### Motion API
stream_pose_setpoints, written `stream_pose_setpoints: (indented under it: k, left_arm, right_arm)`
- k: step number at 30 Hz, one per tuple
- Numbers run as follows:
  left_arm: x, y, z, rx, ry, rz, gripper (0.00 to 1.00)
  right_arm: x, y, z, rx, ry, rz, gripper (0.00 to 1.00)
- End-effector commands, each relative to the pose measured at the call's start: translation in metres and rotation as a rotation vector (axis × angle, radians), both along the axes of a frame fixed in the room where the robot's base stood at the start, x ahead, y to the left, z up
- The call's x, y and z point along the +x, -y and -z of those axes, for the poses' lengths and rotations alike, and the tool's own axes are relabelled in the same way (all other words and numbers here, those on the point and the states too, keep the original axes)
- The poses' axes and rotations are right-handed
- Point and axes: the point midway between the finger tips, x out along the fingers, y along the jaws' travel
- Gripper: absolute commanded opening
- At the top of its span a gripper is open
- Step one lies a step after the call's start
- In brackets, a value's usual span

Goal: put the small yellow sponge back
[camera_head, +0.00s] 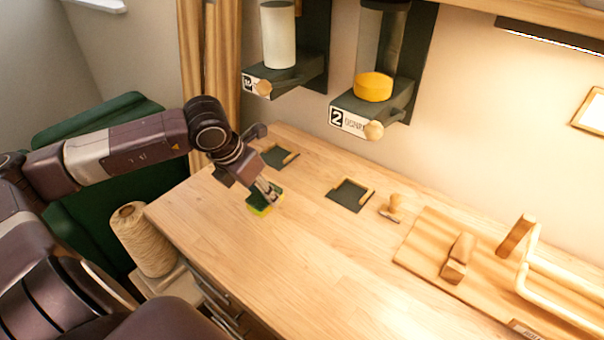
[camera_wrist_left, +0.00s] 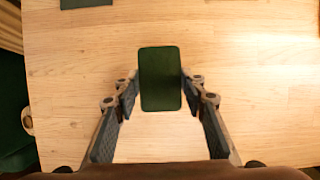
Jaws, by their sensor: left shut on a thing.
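The small yellow sponge (camera_head: 264,203) has a dark green upper face and is at the left part of the wooden table (camera_head: 310,270). My left gripper (camera_head: 268,192) is shut on it from above. In the left wrist view the sponge's green face (camera_wrist_left: 160,78) sits between the two fingers (camera_wrist_left: 160,90), one along each side. I cannot tell whether the sponge touches the table or hangs just above it. My right gripper is not in view.
Two dark square pads with wooden corner edges lie at the back, a left one (camera_head: 279,157) and a middle one (camera_head: 350,195). A wooden stamp (camera_head: 391,208) and a board (camera_head: 418,250) lie to the right. Wall dispensers (camera_head: 374,87) hang above. A twine spool (camera_head: 142,243) stands off the left edge.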

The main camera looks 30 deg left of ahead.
Motion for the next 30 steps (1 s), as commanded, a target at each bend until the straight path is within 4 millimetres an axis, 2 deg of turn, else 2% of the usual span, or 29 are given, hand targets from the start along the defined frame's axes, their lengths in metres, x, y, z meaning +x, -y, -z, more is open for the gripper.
stream_pose_setpoints:
  k: [1,7,15,21,24,30]
  left_arm:
    - [0.005,0.001,-0.008,-0.006,0.005,-0.003,0.16]
    - [0.025,0.006,-0.009,-0.005,0.003,0.003,0.16]
    - [0.078,0.011,-0.007,-0.005,0.002,0.004,0.16]
    - [0.121,0.014,-0.004,-0.003,0.001,0.003,0.16]
    - [0.136,0.014,-0.002,-0.002,0.0,0.004,0.16]
    - [0.147,0.014,0.001,0.002,-0.002,0.005,0.16]
  right_arm:
    - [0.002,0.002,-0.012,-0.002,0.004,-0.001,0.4]
    - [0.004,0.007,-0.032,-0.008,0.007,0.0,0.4]
    - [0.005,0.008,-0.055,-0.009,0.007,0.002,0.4]
    - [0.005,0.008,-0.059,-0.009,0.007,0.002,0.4]
    - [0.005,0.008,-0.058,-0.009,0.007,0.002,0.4]
    - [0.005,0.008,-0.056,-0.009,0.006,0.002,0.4]
